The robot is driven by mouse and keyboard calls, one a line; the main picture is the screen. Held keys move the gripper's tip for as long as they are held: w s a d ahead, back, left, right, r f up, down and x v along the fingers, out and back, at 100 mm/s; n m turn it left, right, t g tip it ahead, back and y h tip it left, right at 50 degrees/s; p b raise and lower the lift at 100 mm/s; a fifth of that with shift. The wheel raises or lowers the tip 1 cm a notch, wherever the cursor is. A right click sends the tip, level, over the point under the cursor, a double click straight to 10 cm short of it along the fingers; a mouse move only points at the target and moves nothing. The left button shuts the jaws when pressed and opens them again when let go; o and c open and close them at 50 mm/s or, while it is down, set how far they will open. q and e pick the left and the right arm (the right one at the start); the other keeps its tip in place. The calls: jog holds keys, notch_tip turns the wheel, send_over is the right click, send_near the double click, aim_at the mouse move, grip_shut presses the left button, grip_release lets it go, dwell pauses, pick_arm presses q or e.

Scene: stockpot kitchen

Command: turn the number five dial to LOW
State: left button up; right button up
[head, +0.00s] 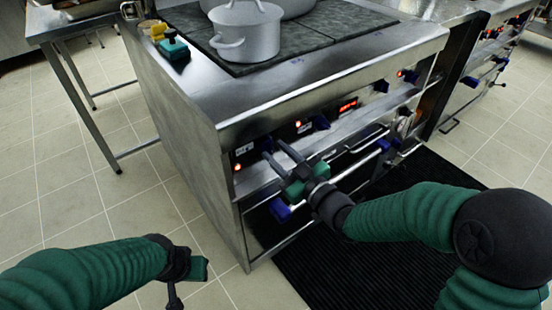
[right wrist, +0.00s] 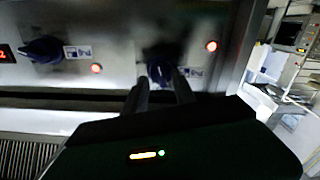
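The stove front (head: 330,125) carries several dark blue dials and red lights. The dial nearest the stove's left corner (head: 265,143) is just beyond my right gripper (head: 275,150). In the right wrist view this dial (right wrist: 160,71) shows between the tips of my two dark fingers, which are apart. I cannot tell whether they touch it. A second dial (head: 320,122) sits further right in the head view and at the left in the wrist view (right wrist: 42,50). Dial numbers and the LOW mark are not readable. My left gripper (head: 186,281) hangs low, away from the stove; its fingers are unclear.
A grey pot (head: 245,33) stands on the dark cooktop, with green (head: 174,48) and yellow (head: 158,32) small items at its left. Oven handles with blue ends (head: 280,210) lie below the dials. A black mat (head: 340,260) covers the floor in front.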

jog(key=shift+w+a, duration=0.25)
jog(key=shift+w, duration=0.05)
jog(key=shift+a, duration=0.2)
grip_shut()
jog(key=shift+d, duration=0.1)
jog(key=shift+f+n, duration=0.1)
jog(key=shift+n, duration=0.2)
jog(key=n+b, duration=0.3)
jog(key=n, duration=0.1)
jog(key=shift+s+f+n+b, duration=0.1)
jog(key=shift+f+n+b, duration=0.1)
jog(key=shift+n+b, duration=0.15)
jog(key=n+b, duration=0.4)
jog(key=n, duration=0.1)
jog(key=shift+a+n, duration=0.2)
jog(key=shift+n, duration=0.05)
jog(key=shift+f, duration=0.1)
